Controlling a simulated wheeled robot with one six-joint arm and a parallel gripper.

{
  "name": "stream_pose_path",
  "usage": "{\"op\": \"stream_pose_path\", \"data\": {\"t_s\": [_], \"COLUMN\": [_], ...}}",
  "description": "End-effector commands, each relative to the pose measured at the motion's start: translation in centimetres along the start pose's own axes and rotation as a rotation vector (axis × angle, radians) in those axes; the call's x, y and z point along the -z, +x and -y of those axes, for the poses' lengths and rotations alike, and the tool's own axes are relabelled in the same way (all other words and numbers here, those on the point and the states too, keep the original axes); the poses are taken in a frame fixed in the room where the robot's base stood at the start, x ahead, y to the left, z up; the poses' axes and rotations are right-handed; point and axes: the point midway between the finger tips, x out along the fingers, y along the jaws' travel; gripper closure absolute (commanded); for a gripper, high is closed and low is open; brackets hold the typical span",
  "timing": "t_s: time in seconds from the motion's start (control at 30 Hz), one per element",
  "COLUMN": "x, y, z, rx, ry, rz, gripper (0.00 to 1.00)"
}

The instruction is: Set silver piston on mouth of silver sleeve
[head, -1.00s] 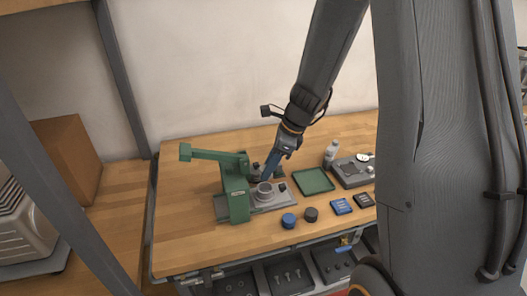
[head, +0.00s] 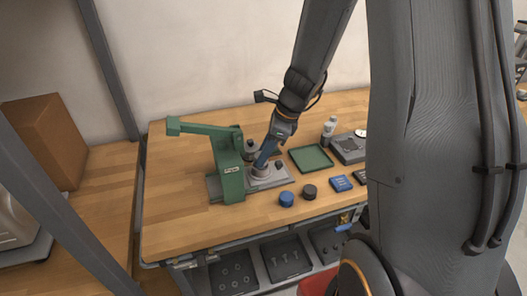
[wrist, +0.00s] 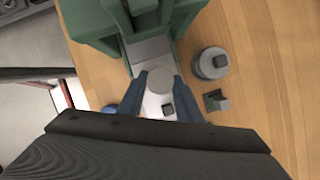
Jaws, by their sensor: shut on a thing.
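My gripper (head: 262,163) points down at the grey base plate of the green press. In the wrist view its blue fingers (wrist: 161,84) are shut on a pale silver round piece, the silver piston (wrist: 160,81). The silver sleeve (head: 261,173) stands on the base plate directly under the fingertips in the head view. Its mouth is mostly hidden by the fingers, and in the wrist view the piston covers it. I cannot tell whether the piston touches the sleeve or is just above it.
The green press (head: 230,170) stands close left of my gripper, its arm reaching left. A grey knobbed cylinder (wrist: 211,64) stands close by. The bench's front left is clear.

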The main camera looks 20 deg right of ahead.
Motion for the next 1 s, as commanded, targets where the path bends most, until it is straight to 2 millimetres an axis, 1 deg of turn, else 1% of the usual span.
{"op": "stream_pose_path", "data": {"t_s": [0.17,0.6,1.0], "x": [-0.12,-0.11,-0.1], "y": [-0.19,0.39,0.39], "z": [0.02,0.01,0.02], "rx": [0.001,0.001,0.001], "ry": [-0.001,0.0,0.0], "rz": [0.001,0.001,0.001], "gripper": [0.91,0.91,0.91]}}
